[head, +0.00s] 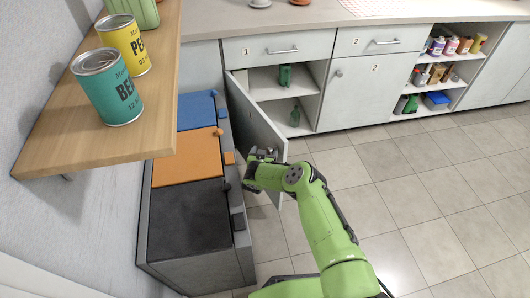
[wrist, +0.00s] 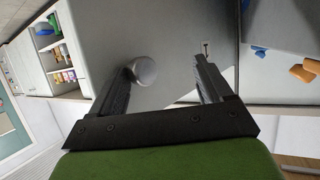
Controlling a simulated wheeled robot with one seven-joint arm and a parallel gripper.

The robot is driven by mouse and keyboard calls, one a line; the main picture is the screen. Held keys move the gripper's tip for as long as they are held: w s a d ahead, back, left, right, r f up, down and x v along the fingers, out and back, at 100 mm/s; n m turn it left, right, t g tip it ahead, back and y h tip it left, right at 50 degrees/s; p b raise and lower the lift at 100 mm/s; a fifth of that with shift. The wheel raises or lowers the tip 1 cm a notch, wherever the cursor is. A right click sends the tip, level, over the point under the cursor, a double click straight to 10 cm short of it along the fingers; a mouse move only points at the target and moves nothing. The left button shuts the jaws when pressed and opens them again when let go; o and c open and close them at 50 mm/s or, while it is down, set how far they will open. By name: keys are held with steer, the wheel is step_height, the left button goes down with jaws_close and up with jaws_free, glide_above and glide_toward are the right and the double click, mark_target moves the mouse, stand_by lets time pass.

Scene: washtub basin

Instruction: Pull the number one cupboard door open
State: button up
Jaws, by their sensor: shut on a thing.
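The number one cupboard door (head: 252,118) stands swung well out from its cupboard, seen nearly edge-on in the head view. The wrist view shows its grey face (wrist: 182,30) with a small number label. Its round pale knob (wrist: 145,70) lies between my fingers, against the left one. My gripper (head: 262,156) is at the door's outer edge in the head view, and its fingers (wrist: 164,76) also show in the wrist view. It is shut on the knob.
A bin unit with blue, orange and black lids (head: 188,215) stands close to the left of the door and gripper. A wooden shelf (head: 60,148) with cans overhangs at left. The number two door (head: 365,92) is shut. Tiled floor (head: 420,195) is free at right.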

steer(key=p+v, duration=0.5)
steer(key=v, duration=0.2)
steer(key=shift+s+r, duration=0.1)
